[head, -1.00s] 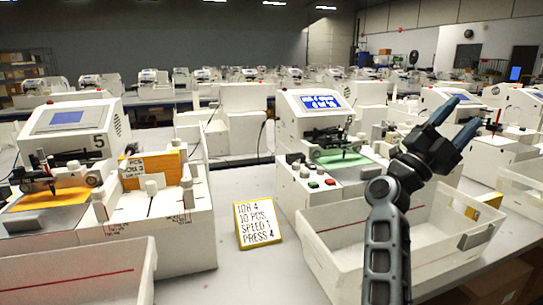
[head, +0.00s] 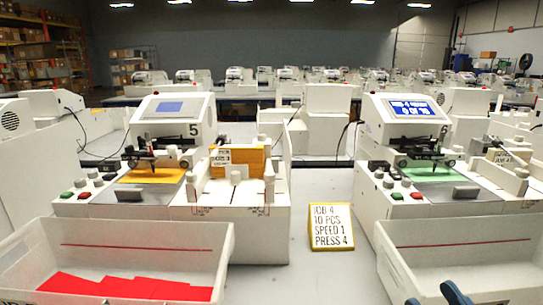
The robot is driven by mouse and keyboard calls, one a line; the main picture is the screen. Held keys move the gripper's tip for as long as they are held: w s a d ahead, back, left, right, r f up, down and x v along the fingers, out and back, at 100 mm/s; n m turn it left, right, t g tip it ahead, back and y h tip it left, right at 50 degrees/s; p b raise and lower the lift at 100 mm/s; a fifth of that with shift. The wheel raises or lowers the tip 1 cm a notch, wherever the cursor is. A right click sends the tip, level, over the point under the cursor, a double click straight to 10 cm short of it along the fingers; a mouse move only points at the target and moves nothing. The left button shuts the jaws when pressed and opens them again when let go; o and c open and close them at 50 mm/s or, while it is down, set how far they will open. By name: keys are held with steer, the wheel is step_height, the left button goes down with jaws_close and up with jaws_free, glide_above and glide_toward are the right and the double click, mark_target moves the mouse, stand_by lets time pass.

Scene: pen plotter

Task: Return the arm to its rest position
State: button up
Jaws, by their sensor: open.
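My gripper (head: 434,296) shows only as two blue fingertips at the bottom edge of the head view, right of the middle. The fingertips are apart with nothing seen between them. They appear in front of the white bin (head: 392,262) at the right, overlapping its lower part. The rest of my arm is out of view below the picture.
Pen plotter 5 (head: 172,124) stands at left with an orange sheet; another plotter (head: 412,125) with a green sheet stands at right. A yellow-edged job card (head: 331,226) stands between them. A front-left bin (head: 212,238) holds red sheets. Bare table lies around the card.

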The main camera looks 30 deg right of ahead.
steer(key=s+a+f+g+y, duration=0.2)
steer(key=s+a+f+g, duration=0.1)
steer(key=s+a, duration=0.4)
steer(key=s+a+f+g+y, duration=0.3)
steer(key=s+a+f, duration=0.2)
steer(key=s+a, duration=0.2)
steer(key=shift+n+g, duration=0.3)
